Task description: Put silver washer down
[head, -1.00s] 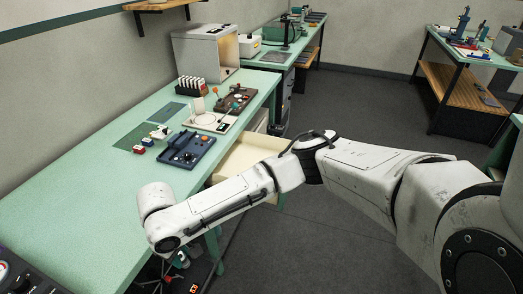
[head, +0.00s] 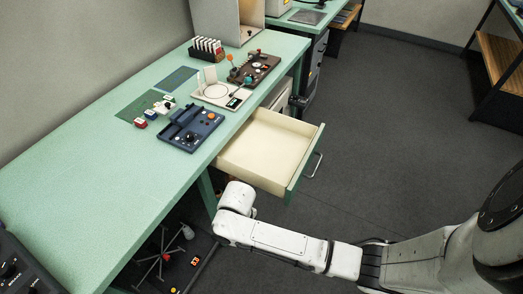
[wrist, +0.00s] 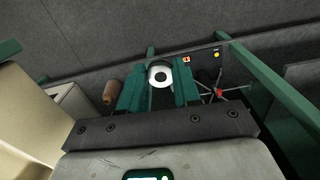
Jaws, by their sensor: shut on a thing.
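The silver washer (wrist: 151,76), a pale ring with a dark hole, shows in the wrist view between the tips of my gripper's two green fingers. My gripper (wrist: 159,84) is shut on it. The washer is held below the level of the bench top, and I cannot tell whether it touches anything beneath. In the head view my arm's white links reach low beside the open drawer (head: 270,145). My gripper and the washer cannot be made out there.
The drawer under the green bench (head: 90,180) is pulled out and looks empty. A blue control box (head: 190,127), a cream fixture (head: 222,92) and a card rack (head: 207,47) stand on the bench. Its near left top is bare. A brown cylinder (wrist: 113,91) shows below.

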